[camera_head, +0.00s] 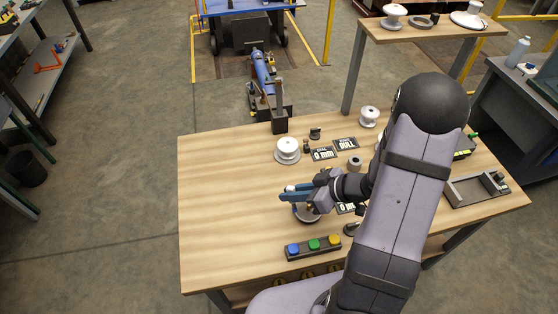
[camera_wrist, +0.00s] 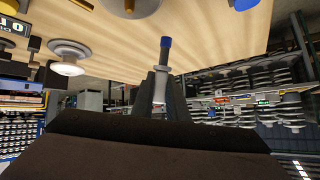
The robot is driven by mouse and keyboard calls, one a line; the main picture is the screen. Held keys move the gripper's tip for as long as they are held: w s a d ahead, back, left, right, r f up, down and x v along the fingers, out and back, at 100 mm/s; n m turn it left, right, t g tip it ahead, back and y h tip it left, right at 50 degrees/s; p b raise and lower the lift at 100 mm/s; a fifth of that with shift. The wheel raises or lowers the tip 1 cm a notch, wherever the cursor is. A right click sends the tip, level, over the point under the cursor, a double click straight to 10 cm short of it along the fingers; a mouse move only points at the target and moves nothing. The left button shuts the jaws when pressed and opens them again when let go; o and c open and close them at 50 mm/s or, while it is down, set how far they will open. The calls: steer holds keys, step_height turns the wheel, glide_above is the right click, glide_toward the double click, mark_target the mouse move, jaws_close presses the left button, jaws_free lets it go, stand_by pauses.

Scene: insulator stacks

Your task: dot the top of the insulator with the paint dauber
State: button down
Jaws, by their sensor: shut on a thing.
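My gripper (camera_head: 292,196) is low over the middle of the table in the head view. In the wrist view my gripper (camera_wrist: 160,92) is shut on the paint dauber (camera_wrist: 160,88), a pale stick with a blue end (camera_wrist: 165,42) pointing away from the jaws. A round piece (camera_head: 306,214) lies just below the gripper in the head view, mostly hidden by it; I cannot tell whether they touch. A white insulator (camera_head: 287,149) stands on the table behind the gripper. A white disc-shaped insulator (camera_wrist: 68,58) also shows in the wrist view.
A box with blue, green and yellow buttons (camera_head: 314,246) lies at the table's front. A tray (camera_head: 450,191) is at right. The table's left side (camera_head: 215,210) is clear.

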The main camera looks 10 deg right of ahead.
steer(key=shift+n+y, duration=0.3)
steer(key=shift+n, duration=0.2)
steer(key=f, duration=0.1)
steer(key=a+f, duration=0.1)
steer(key=a+f+b, duration=0.1)
steer(key=f, duration=0.1)
steer(key=shift+s, duration=0.1)
steer(key=w, duration=0.1)
steer(key=w+d, duration=0.1)
steer(key=w, duration=0.1)
steer(key=w+f, duration=0.1)
steer(key=w, duration=0.1)
steer(key=shift+d+f, duration=0.1)
steer(key=shift+d, duration=0.3)
steer(key=shift+n+y, duration=0.3)
steer(key=shift+y, duration=0.1)
steer(key=w, duration=0.2)
steer(key=w+d, duration=0.1)
steer(key=w, duration=0.1)
steer(key=w+d, duration=0.1)
steer(key=w, duration=0.1)
steer(key=shift+w+r+b, duration=0.25)
steer(key=shift+r+b, duration=0.05)
steer(key=shift+b, duration=0.05)
steer(key=w+d+r+t, duration=0.2)
steer(key=w+d+r, duration=0.1)
steer(key=w+r, duration=0.8)
steer(key=shift+w+d+r+t, duration=0.2)
steer(key=shift+w+r+t, duration=0.2)
steer(key=shift+w, duration=0.65)
